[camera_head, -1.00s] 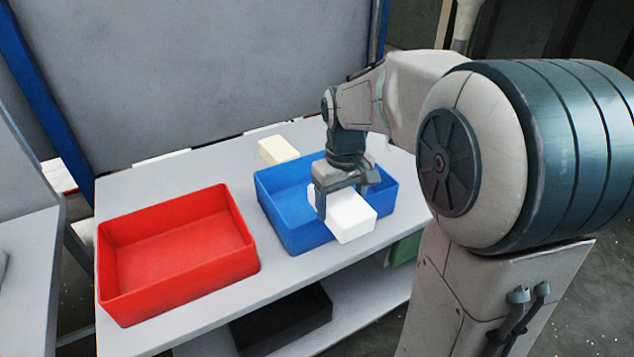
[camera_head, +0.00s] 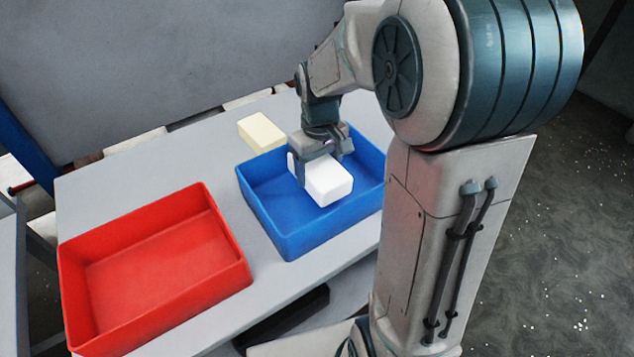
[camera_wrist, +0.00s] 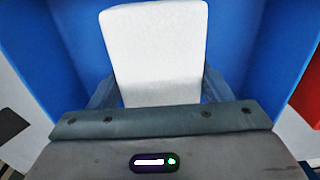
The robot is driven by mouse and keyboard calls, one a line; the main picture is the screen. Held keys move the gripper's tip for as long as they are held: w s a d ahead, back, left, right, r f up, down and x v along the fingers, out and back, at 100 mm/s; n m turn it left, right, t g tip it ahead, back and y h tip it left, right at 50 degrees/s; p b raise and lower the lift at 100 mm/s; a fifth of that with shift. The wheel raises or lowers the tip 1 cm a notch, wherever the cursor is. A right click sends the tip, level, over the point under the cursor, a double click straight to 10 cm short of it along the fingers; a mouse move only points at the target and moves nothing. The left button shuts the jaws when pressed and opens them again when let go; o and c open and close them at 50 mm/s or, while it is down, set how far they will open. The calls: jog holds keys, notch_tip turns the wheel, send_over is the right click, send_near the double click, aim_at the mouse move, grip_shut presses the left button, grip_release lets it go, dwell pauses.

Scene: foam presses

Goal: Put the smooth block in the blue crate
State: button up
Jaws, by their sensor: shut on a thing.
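The white block (camera_head: 329,182) looks smooth and is held by my gripper (camera_head: 313,172) over the inside of the blue crate (camera_head: 290,243). In the wrist view, the white block (camera_wrist: 156,50) sits between the two fingers of my gripper (camera_wrist: 158,92), with the blue walls of the crate (camera_wrist: 60,40) around it. I cannot tell whether the block touches the crate's floor. A second, cream-coloured block (camera_head: 262,132) lies on the table behind the blue crate.
A red crate (camera_head: 160,262), empty, stands on the grey table (camera_head: 130,180) left of the blue crate. A grey panel rises behind the table. A strip of bare table lies between the crates.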

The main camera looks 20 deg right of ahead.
jog(key=shift+f, duration=2.45)
jog(key=shift+f, duration=0.1)
jog(key=o, duration=1)
jog(key=shift+c, duration=0.2)
